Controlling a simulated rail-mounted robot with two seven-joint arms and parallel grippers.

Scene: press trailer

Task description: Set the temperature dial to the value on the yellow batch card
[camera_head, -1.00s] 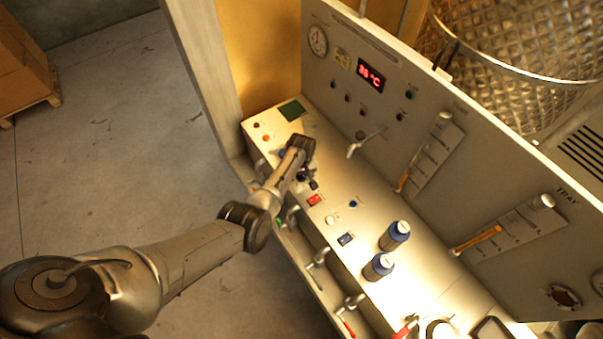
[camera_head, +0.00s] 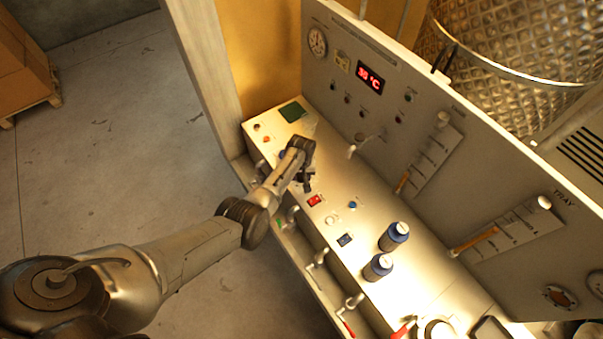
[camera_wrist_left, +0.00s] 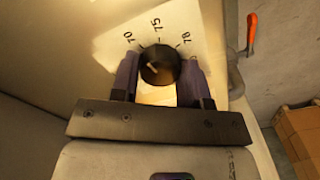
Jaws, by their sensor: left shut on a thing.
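The temperature dial (camera_wrist_left: 160,66) is a round black knob on a pale plate marked 70, 75 and 78, seen in the left wrist view. A short light mark shows on the left part of its face; its exact reading is hard to tell. My left gripper (camera_wrist_left: 160,80) is shut on the dial, with one finger on each side. In the head view my left gripper (camera_head: 306,184) points down at the console top and hides the dial. A small yellowish card (camera_head: 343,62) is on the upright panel beside the gauge; its writing is too small to read. My right gripper is out of view.
A red digital display (camera_head: 370,77) shows a °C value, apparently 30. Two dark blue bottles (camera_head: 394,236) stand on the console to the right. Levers and red-handled valves line the front edge. Stacked boxes (camera_head: 22,65) stand on the floor at far left.

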